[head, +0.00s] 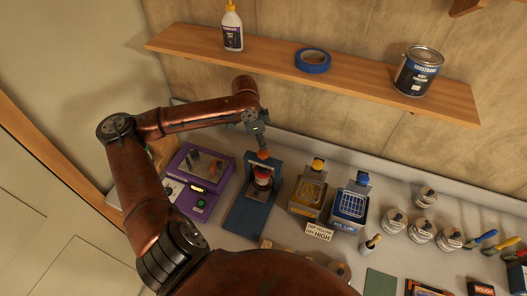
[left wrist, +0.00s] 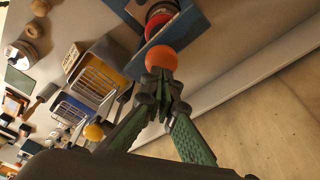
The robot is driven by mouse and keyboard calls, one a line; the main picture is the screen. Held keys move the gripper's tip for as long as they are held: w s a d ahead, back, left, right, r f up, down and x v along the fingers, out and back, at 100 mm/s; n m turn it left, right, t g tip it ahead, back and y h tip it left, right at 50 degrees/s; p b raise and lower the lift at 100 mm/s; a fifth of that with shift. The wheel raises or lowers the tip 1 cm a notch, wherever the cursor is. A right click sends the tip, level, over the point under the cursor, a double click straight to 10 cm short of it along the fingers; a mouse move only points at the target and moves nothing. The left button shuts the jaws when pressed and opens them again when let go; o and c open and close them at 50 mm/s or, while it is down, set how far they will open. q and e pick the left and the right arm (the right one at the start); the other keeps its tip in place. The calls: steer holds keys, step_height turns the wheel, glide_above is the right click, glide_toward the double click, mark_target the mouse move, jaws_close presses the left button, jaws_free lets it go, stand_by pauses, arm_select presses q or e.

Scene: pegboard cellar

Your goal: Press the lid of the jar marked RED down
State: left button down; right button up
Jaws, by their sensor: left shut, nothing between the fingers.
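A blue stand (head: 247,211) on the bench holds a small dark jar-like piece with a red top (head: 263,177). The red top (left wrist: 158,24) and the blue stand (left wrist: 186,24) also show in the left wrist view. An orange-red ball (head: 263,154) is at the stand's back end, just beyond the red top. My left gripper (head: 261,146) is shut and empty, its fingertips right at the ball. In the left wrist view the fingertips (left wrist: 160,76) overlap the ball (left wrist: 161,57); whether they touch it I cannot tell. No RED marking is readable. My right gripper is not in view.
A purple device (head: 201,183) stands left of the stand. Yellow (head: 307,198) and blue (head: 350,206) baths with wire baskets stand right. Several small labelled jars (head: 421,235) are farther right. A wooden shelf (head: 270,58) with a bottle, tape and can hangs above.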

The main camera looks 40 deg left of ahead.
mark_target(263, 153)
arm_select(q)
steer(key=shift+f, duration=0.2)
steer(key=shift+f+b, duration=0.3)
steer(key=shift+f, duration=1.5)
steer(key=shift+s, duration=0.1)
steer(key=shift+r, duration=0.1)
steer(key=shift+r+p, duration=1.85)
steer(key=shift+p, duration=1)
step_height(263, 153, up, 5)
steer(key=p, duration=0.6)
